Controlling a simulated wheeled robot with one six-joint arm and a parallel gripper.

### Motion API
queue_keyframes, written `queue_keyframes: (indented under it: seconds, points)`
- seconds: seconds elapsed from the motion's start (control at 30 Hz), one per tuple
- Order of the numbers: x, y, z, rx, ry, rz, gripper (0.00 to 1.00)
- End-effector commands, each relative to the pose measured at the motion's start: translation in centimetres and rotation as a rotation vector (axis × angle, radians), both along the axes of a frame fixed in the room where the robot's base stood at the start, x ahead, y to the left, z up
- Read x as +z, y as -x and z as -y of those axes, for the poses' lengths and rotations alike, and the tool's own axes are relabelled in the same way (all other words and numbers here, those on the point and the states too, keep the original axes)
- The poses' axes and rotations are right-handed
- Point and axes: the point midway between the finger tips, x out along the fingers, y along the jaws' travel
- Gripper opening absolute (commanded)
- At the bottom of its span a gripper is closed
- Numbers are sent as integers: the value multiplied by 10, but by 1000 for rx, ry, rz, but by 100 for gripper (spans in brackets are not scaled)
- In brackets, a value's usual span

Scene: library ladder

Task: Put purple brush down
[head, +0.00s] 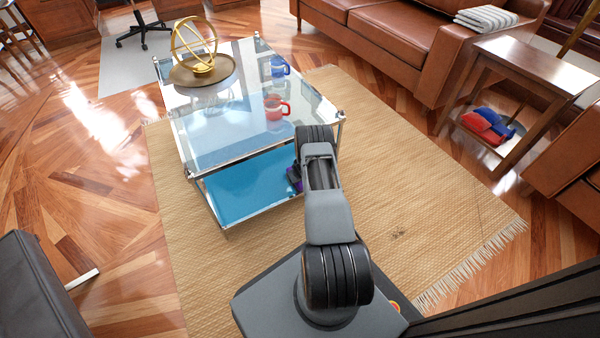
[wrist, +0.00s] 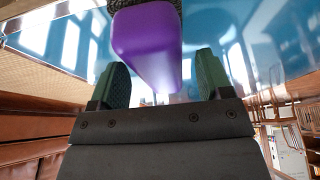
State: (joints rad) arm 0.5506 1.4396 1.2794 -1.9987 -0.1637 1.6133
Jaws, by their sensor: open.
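The purple brush (wrist: 147,45) is in the middle of the wrist view, with dark bristles at the top edge. My gripper (wrist: 163,68) has its two dark green fingers apart, one on each side of the brush, with a visible gap on both sides. In the head view a small purple part of the brush (head: 294,177) shows beside my arm, at the right end of the blue lower shelf (head: 245,190) of the glass table. My arm hides the rest of it and the fingers there. I cannot tell whether the brush fully rests on the shelf.
The glass top (head: 225,125) above the shelf carries a red mug (head: 275,108), a blue mug (head: 279,67) and a gold ring ornament (head: 195,48) on a round tray. A chrome corner post (head: 338,130) stands close to my arm. The rug (head: 420,190) to the right is clear.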

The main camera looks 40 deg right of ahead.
Motion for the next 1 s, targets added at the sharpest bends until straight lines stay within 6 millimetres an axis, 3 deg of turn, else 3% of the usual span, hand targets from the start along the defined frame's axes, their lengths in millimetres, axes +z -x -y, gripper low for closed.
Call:
queue_keyframes:
  seconds: [0.5, 0.7, 1.0]
  points:
    - [87, 33, -4, -4, 1, 1, 72]
    - [103, 40, -5, -3, 0, 0, 72]
    - [106, 43, -5, -2, 0, -1, 72]
